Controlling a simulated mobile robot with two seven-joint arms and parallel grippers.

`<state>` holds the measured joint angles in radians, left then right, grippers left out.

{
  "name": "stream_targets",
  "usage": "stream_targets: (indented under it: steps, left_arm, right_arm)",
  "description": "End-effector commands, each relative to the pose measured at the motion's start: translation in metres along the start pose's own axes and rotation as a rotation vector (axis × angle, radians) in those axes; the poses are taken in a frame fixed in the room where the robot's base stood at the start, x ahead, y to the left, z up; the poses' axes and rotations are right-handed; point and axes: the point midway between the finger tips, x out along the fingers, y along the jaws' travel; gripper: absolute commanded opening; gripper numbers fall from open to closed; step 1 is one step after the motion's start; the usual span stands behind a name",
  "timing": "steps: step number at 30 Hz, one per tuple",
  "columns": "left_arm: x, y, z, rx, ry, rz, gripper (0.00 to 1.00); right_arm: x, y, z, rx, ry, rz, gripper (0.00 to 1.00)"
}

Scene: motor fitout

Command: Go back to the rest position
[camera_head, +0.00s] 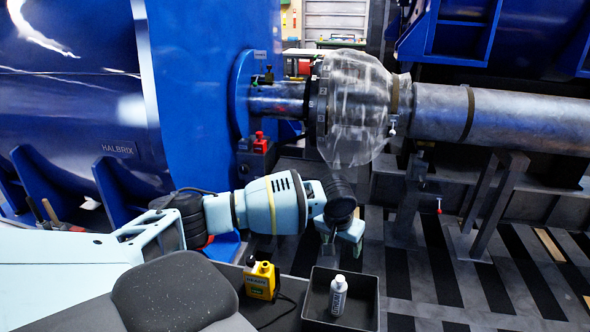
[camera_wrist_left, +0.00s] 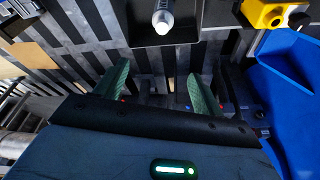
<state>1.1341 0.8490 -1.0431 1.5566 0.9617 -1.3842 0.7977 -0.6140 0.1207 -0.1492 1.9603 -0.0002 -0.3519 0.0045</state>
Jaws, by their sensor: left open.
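My left arm reaches in from the left in the head view, and its gripper (camera_head: 342,238) hangs above the grated floor, just behind the black tray. In the left wrist view the two green fingers stand wide apart, and the gripper (camera_wrist_left: 162,86) is open with nothing between them. My right gripper is in neither view.
A black tray (camera_head: 366,302) holds a white bottle (camera_head: 338,295); the bottle also shows in the left wrist view (camera_wrist_left: 163,18). A yellow device (camera_head: 261,281) stands left of the tray. Behind are a clear bulging cover (camera_head: 352,105) on a shaft and blue machine housings (camera_head: 205,90).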

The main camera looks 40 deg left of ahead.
Motion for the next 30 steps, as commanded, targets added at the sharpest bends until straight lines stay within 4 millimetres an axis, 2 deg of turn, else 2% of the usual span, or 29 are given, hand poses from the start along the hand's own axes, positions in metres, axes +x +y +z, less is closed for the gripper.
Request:
stream_targets:
  steps: [8, 11, 13, 17, 21, 27, 30]
  left_arm:
    - [0.001, 0.001, 0.001, 0.002, 0.0, 0.002, 0.69]
    - [0.01, 0.011, 0.008, 0.026, 0.002, 0.021, 0.69]
    - [0.022, 0.024, 0.02, 0.059, 0.006, 0.05, 0.69]
    - [0.053, 0.062, 0.054, 0.146, 0.029, 0.141, 0.69]
    - [0.081, 0.102, 0.097, 0.224, 0.073, 0.25, 0.69]
    - [0.106, 0.146, 0.159, 0.283, 0.152, 0.386, 0.69]
    - [0.113, 0.159, 0.189, 0.293, 0.197, 0.435, 0.69]
  right_arm:
    - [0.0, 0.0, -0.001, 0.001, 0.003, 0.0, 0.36]
    - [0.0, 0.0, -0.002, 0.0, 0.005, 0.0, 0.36]
    - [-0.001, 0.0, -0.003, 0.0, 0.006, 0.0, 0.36]
    - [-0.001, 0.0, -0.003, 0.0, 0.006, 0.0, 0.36]
    - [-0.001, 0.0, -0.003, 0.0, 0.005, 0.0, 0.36]
    - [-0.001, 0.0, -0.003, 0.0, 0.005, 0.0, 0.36]
    - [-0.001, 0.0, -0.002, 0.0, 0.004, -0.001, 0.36]
